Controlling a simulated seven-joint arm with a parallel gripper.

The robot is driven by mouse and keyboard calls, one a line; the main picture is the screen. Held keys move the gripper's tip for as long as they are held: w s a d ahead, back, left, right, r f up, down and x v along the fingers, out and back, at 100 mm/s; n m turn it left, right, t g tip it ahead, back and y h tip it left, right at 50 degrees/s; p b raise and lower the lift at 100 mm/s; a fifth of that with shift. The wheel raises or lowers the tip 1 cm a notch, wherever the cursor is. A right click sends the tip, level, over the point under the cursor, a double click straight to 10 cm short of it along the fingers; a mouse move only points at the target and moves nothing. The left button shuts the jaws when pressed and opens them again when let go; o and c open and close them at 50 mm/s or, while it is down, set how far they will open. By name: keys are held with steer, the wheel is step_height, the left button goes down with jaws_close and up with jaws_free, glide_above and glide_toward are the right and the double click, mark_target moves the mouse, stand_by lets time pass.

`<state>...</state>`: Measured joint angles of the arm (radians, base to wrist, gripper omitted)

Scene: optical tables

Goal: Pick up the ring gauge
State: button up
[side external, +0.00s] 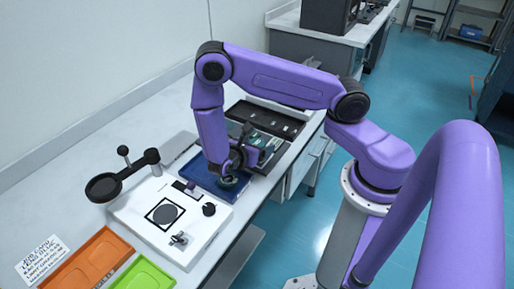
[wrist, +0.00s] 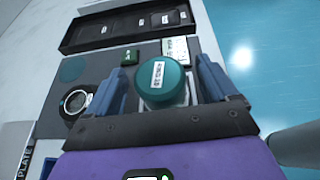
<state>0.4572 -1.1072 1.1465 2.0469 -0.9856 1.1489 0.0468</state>
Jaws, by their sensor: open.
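In the wrist view a round black piece with a bright inner ring (wrist: 75,102) lies on the grey mat, left of my gripper; it looks like the ring gauge, though its detail is small. My gripper (wrist: 163,92) is open, with one blue finger on each side of a teal round-topped container (wrist: 164,76) bearing a white label. The container appears between the fingers; I cannot tell whether they touch it. In the side external view my gripper (side external: 228,181) is low over the blue tray area, and my arm hides much there.
A black compartment tray (wrist: 130,28) lies beyond the mat. A small green box (wrist: 130,57), a pale labelled card (wrist: 176,48) and a flat teal disc (wrist: 72,68) lie nearby. The white instrument base (side external: 150,232), orange tray (side external: 92,262) and green tray (side external: 145,276) are in front.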

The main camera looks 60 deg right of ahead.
steer(key=shift+x, duration=1.25)
steer(key=c, duration=1.3)
steer(key=shift+r, duration=0.15)
